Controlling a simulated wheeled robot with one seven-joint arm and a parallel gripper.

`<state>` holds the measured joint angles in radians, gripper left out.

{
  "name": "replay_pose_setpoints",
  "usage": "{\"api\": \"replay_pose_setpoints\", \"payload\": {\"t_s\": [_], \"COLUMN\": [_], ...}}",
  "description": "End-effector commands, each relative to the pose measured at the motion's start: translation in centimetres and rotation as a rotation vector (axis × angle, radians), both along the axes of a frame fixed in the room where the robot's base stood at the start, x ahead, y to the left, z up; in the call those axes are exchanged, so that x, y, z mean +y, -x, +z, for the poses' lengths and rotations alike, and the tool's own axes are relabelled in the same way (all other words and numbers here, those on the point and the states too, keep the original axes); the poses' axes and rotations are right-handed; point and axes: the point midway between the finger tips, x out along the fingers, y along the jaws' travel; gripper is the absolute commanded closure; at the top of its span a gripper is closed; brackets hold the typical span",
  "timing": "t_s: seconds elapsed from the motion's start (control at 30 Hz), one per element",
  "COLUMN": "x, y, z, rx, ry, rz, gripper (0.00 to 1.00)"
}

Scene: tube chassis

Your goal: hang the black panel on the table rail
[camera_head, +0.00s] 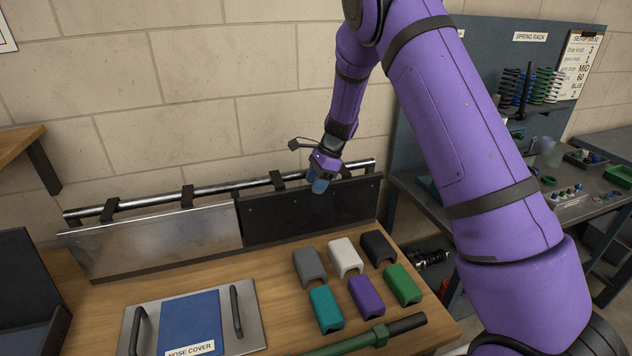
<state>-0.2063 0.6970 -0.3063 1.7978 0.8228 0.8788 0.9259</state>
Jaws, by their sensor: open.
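The black panel (305,216) is upright at the back of the wooden table, on the right half of the table rail (232,186). Its dark hooks (277,181) appear to sit over the rail; whether they are fully seated is too small to tell. My gripper (319,185) is open, with blue fingertips at the panel's upper edge, right of its middle. Whether the fingertips touch the panel cannot be told. My purple arm comes down from the upper right.
A silver panel (155,241) hangs on the rail's left half. In front lie several coloured covers (365,294), a green bar (378,336), and a metal plate (250,331) with handles and a blue nose cover (190,318). A spring rack (487,55) stands at right.

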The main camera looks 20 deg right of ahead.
Motion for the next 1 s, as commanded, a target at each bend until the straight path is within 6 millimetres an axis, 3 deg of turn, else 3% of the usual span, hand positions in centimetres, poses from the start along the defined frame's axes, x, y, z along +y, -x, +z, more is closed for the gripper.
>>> {"api": "replay_pose_setpoints", "payload": {"t_s": [0.17, 0.6, 1.0], "x": [-0.5, -3.5, -4.3], "y": [-0.1, -0.1, 0.2], "z": [1.3, 8.4, 10.5], "rx": [-0.003, -0.005, -0.009], "ry": [-0.001, -0.001, 0.0], "rz": [0.0, -0.001, 0.009], "gripper": [0.51, 0.51, 0.51]}}
